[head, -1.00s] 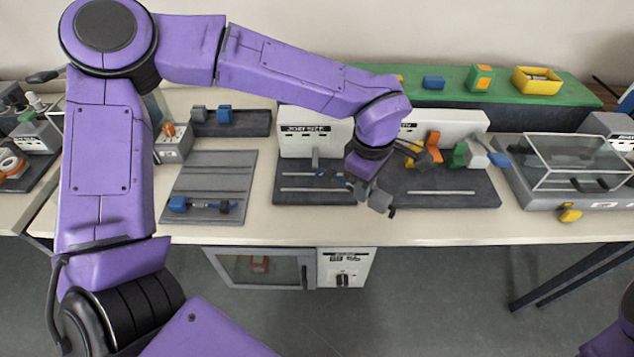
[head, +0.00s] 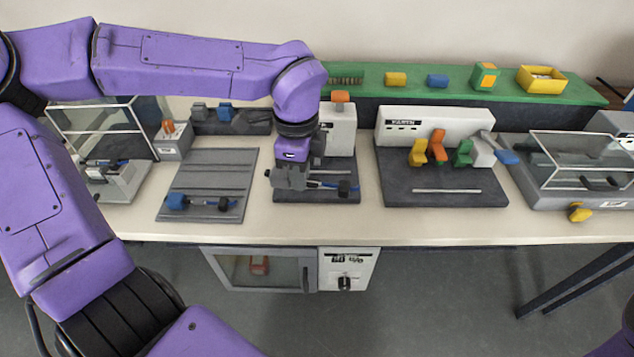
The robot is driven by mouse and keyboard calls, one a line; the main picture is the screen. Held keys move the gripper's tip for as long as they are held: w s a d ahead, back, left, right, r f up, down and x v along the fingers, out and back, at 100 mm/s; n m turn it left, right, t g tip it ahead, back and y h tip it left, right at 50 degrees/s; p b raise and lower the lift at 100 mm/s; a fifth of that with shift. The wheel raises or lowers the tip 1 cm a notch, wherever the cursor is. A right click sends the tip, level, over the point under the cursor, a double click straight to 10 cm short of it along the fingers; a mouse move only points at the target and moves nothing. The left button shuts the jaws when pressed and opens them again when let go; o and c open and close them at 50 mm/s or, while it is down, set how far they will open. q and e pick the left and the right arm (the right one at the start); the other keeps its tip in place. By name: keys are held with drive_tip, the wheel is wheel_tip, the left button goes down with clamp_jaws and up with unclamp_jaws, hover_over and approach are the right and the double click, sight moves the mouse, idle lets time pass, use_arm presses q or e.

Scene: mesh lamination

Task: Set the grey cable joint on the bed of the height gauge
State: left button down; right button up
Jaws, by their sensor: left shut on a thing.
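My left gripper (head: 291,184) points down over the dark slotted bed (head: 318,197) of the middle device, at its left half. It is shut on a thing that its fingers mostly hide. A thin blue lead and a small dark block (head: 344,188) show just right of the fingers. They look like part of the held cable joint, but I cannot tell for sure, nor whether it touches the bed. The device's white upright (head: 339,130) has an orange part on top; its label is covered, so I cannot confirm it as the height gauge. My right gripper is out of view.
A grey ribbed mat (head: 208,180) at left holds a cable with a blue end (head: 177,201). Right of the middle bed stands a white-backed station (head: 435,125) with yellow, orange and green levers. A clear-lidded box (head: 580,160) is farther right. A green shelf (head: 450,97) runs behind.

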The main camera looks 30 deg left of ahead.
use_arm(q)
drive_tip(key=shift+s+a+n, duration=0.1)
drive_tip(key=shift+s+n, duration=0.2)
drive_tip(key=shift+n, duration=0.5)
drive_tip(key=shift+a+n, duration=0.1)
drive_tip(key=shift+n, duration=0.2)
drive_tip(key=w+a+f+p, duration=0.1)
drive_tip(key=w+a+f, duration=0.1)
drive_tip(key=w+f, duration=0.1)
drive_tip(key=w+a+f+p, duration=0.1)
drive_tip(key=w+f, duration=0.2)
drive_tip(key=w, duration=0.2)
drive_tip(key=w+a+f+p, duration=0.1)
drive_tip(key=w+a+f, duration=0.1)
drive_tip(key=w+f, duration=0.1)
drive_tip(key=shift+w+a+f, duration=0.25)
drive_tip(key=shift+w+a, duration=0.05)
drive_tip(key=shift+w, duration=0.4)
wheel_tip(320, 180, down, 3)
drive_tip(key=shift+w+r+p, duration=0.1)
drive_tip(key=shift+w+p, duration=0.05)
drive_tip(key=shift+p, duration=0.3)
drive_tip(key=shift+f, duration=0.4)
